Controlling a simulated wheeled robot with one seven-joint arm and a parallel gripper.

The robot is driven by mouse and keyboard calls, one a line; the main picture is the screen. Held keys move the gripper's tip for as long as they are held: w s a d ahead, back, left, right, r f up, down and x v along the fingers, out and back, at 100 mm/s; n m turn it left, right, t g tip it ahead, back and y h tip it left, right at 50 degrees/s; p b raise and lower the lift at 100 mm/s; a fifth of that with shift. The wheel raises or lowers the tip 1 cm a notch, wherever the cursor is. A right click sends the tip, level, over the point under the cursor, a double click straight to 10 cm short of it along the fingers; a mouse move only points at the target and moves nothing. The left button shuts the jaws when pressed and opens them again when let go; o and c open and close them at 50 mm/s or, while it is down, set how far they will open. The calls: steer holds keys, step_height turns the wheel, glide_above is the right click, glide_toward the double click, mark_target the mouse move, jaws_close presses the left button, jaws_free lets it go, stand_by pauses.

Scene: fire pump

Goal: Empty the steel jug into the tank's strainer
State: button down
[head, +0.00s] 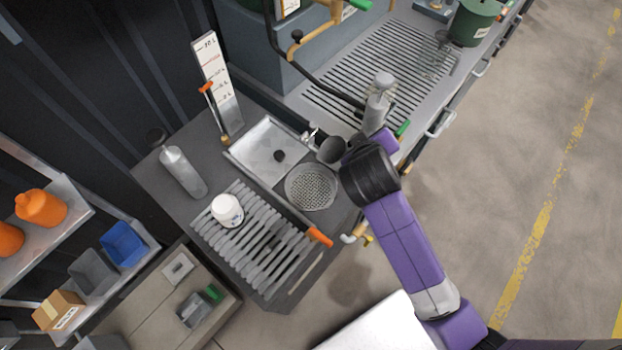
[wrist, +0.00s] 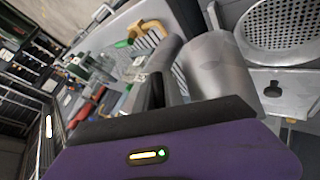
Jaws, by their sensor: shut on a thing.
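The steel jug (head: 331,150) shows its dark round mouth in the head view, just beyond the black wrist of my arm. In the wrist view it is a large grey metal cylinder (wrist: 222,68) right in front of the fingers. My gripper (wrist: 168,88) is shut on the jug; the exact grip is partly hidden. The round perforated strainer (head: 312,187) lies in the tank top, just below and left of the jug in the head view. It also shows at the upper right of the wrist view (wrist: 285,22), apart from the jug. The jug's contents cannot be seen.
A sink-like steel basin (head: 268,152) lies left of the jug. A white tub (head: 227,210) stands on the slatted rack, with an orange-handled tool (head: 319,237) at its edge. A grey metal pump can (head: 377,108) stands close behind my wrist. A grey bottle (head: 183,172) stands at left.

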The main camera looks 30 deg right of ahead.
step_height(320, 180, up, 8)
steer(key=d, duration=0.1)
steer(key=shift+s+d+f+m+t+y+b, duration=0.45)
steer(key=shift+f+y+b, duration=0.6)
steer(key=shift+f, duration=1.7)
steer(key=shift+s+d+f+m+t+y+b, duration=0.2)
steer(key=shift+d+f+m+y+b, duration=0.4)
steer(key=shift+f+b, duration=1.5)
steer(key=shift+s+d+f+m+t+y+b, duration=0.3)
steer(key=shift+d+f+y+b, duration=0.45)
steer(key=shift+f, duration=2.7)
steer(key=shift+a, duration=0.1)
